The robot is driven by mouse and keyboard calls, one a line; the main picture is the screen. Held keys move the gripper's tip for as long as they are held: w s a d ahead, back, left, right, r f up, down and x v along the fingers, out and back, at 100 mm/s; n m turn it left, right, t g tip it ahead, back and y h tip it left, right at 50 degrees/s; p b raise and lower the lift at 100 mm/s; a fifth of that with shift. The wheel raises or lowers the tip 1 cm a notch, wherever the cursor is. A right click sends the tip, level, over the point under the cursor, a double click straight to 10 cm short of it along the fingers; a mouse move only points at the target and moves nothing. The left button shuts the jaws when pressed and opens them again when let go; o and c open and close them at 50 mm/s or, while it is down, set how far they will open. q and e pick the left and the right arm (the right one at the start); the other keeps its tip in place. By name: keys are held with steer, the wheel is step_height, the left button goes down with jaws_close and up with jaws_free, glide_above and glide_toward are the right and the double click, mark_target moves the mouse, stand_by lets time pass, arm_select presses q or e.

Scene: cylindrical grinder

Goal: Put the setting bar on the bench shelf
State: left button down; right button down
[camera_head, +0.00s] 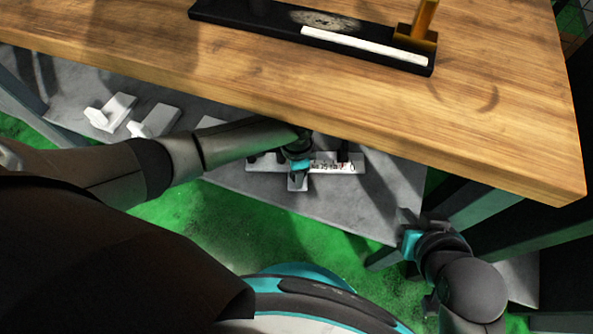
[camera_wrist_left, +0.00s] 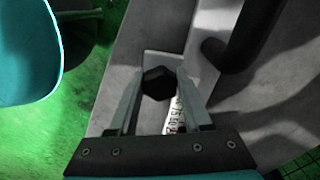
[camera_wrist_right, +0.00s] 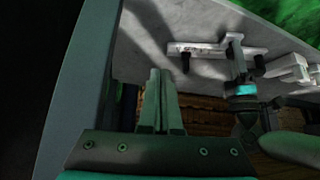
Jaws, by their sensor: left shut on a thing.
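The setting bar (camera_head: 342,163) is a pale bar with printed numerals and dark posts. It is at the grey bench shelf (camera_head: 372,212), under the overhanging bench top; I cannot tell whether it touches the shelf. My left gripper (camera_head: 298,180) is shut on the bar. The right wrist view also shows the bar (camera_wrist_right: 207,49). My right gripper (camera_head: 408,220) is empty beside the shelf's right end, its fingers (camera_wrist_right: 160,85) together.
The wooden bench top (camera_head: 490,120) overhangs the shelf closely above my left forearm. It bears a black base (camera_head: 240,17) with a white strip and a brass piece. White brackets (camera_head: 112,112) stand on the shelf to the left. Bare shelf lies in front of the bar.

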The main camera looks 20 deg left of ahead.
arm_select(q)
steer(key=shift+w, duration=0.1)
steer(key=shift+c, duration=1.7)
jaws_free()
steer(key=shift+f, duration=0.15)
